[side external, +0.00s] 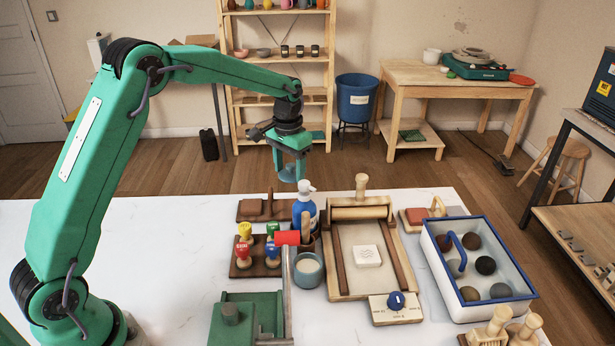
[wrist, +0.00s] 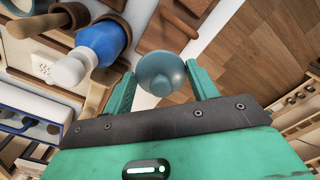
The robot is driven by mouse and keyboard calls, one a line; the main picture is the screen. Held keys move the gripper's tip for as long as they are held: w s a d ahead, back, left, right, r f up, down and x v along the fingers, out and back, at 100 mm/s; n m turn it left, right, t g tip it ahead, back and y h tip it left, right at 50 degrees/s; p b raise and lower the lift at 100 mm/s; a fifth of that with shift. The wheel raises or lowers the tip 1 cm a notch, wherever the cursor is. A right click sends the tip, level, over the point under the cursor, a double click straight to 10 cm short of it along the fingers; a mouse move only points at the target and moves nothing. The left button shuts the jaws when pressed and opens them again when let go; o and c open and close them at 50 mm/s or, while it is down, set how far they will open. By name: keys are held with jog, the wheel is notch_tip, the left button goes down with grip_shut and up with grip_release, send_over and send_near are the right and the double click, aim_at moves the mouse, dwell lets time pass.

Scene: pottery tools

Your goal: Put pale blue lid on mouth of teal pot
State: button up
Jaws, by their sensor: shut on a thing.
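The pale blue lid (wrist: 161,72) is round with a small knob and sits between both fingers of my gripper (wrist: 161,88) in the wrist view. In the side view my gripper (side external: 289,168) is shut on the lid (side external: 287,177) and holds it in the air above the back of the table, behind the blue bottle. The teal pot (side external: 308,281) stands upright on the table in front of the bottle, with a pale interior showing at its mouth. The lid is well apart from the pot, higher and farther back. I cannot surely make out the pot in the wrist view.
A blue pump bottle (side external: 304,214) stands between lid and pot; it also shows in the wrist view (wrist: 98,45). A rack of coloured stamps (side external: 254,268) is left of the pot, a wooden slab roller (side external: 335,285) right. A red-topped upright (side external: 287,238) adjoins the pot.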

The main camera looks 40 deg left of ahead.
jog(key=shift+r, duration=0.1)
jog(key=r, duration=0.9)
jog(key=shift+s+d, duration=0.1)
jog(key=shift+d, duration=0.15)
jog(key=s+d, duration=0.5)
jog(key=d, duration=0.4)
send_over(306, 255)
jog(key=s+d, duration=0.2)
notch_tip(306, 255, down, 4)
jog(key=shift+s+f, duration=0.15)
jog(key=shift+f, duration=0.55)
jog(key=shift+f, duration=0.15)
jog(key=shift+f, duration=4.85)
jog(key=shift+f, duration=0.1)
